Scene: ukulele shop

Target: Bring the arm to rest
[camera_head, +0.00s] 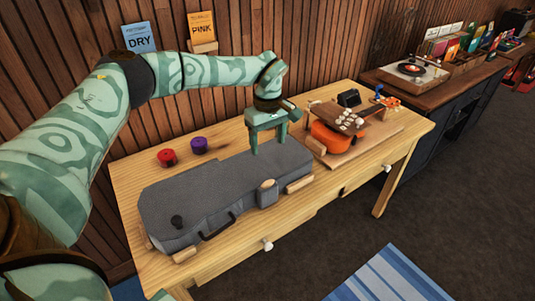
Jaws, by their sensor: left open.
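My left arm reaches in from the left, over the wooden table (122,190). Its green gripper (268,146) points down at the far right part of a closed grey instrument case (205,195). The gripper is open, with two fingers apart and nothing seen between them. I cannot tell whether the fingertips touch the case. An orange ukulele (330,137) lies on a wooden board to the right of the gripper. My right gripper does not show.
A red jar (167,157) and a purple jar (199,145) stand behind the case. A dark cabinet with a turntable (413,71) stands at the back right. The grey floor at right is clear around a blue rug (390,278).

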